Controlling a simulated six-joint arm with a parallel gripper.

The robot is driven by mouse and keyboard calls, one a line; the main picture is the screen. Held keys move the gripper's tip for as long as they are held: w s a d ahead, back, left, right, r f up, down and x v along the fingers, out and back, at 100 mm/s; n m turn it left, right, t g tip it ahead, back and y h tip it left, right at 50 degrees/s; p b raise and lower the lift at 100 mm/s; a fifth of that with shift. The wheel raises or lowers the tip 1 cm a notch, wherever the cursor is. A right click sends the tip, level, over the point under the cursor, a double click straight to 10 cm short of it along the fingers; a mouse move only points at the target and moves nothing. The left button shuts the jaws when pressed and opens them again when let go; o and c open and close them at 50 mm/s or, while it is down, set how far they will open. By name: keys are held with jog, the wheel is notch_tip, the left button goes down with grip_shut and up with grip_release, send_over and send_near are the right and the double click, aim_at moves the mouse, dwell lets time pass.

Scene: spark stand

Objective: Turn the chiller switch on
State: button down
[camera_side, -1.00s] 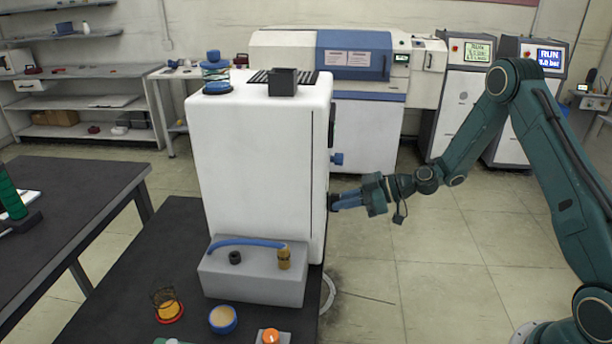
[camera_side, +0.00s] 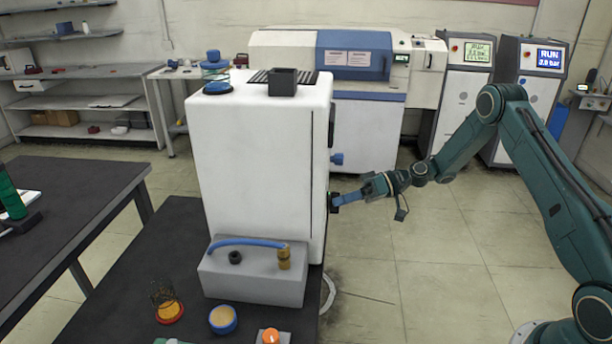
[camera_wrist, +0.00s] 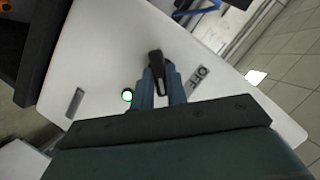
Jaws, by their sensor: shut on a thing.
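The chiller appears to be the tall white cabinet (camera_side: 255,160) on the dark table. Its switch is a black knob (camera_wrist: 158,64) on the white panel (camera_wrist: 100,50) in the wrist view. My gripper (camera_wrist: 161,88) has its two blue fingers closed around the knob. An OFF label (camera_wrist: 205,79) lies right of the knob, and a grey mark (camera_wrist: 75,102), too small to read, lies to the left. A small green light (camera_wrist: 127,96) glows beside the left finger. In the side view my gripper (camera_side: 338,199) meets the cabinet's right face, where the switch is mostly hidden.
A grey box with a blue hose (camera_side: 255,272) stands in front of the cabinet. Small jars and dishes (camera_side: 222,319) sit at the table's front. A blue fitting (camera_side: 337,159) juts from the cabinet's right face above my gripper. Open floor lies to the right.

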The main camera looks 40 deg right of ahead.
jog(key=shift+m, duration=0.3)
jog(key=c, duration=1.4)
grip_release()
jog(key=shift+d, duration=0.1)
jog(key=v, duration=1.2)
jog(key=shift+w, duration=0.1)
